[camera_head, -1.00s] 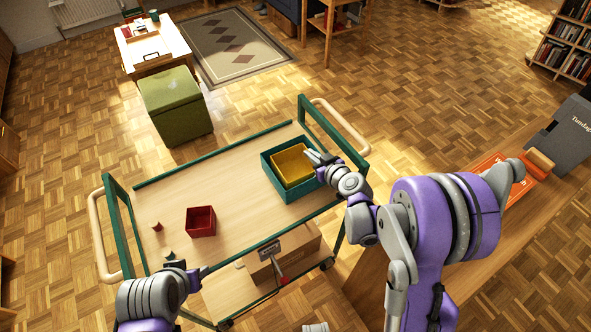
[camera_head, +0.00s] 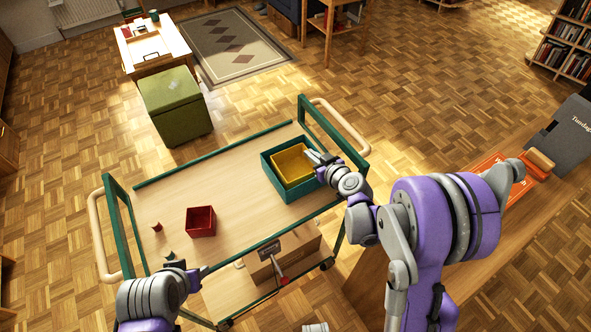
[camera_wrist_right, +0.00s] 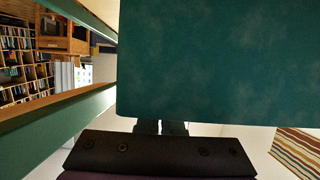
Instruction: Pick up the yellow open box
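The yellow open box (camera_head: 291,164) sits inside a larger teal open box (camera_head: 283,190) at the right end of the trolley top. My right gripper (camera_head: 316,157) is at the yellow box's right rim, above the teal box's right wall. Whether its fingers close on a wall is too small to tell. In the right wrist view the teal box's outer side (camera_wrist_right: 215,65) fills much of the picture and hides most of the fingers (camera_wrist_right: 161,128); the yellow box is hidden there. My left gripper (camera_head: 203,272) is near the trolley's front left edge, away from both boxes.
A small red open box (camera_head: 201,222) stands on the trolley top (camera_head: 235,185), with a small red piece (camera_head: 157,227) and a green piece (camera_head: 169,256) at left. A cardboard box (camera_head: 290,252) is on the lower shelf. A green pouf (camera_head: 176,105) stands behind.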

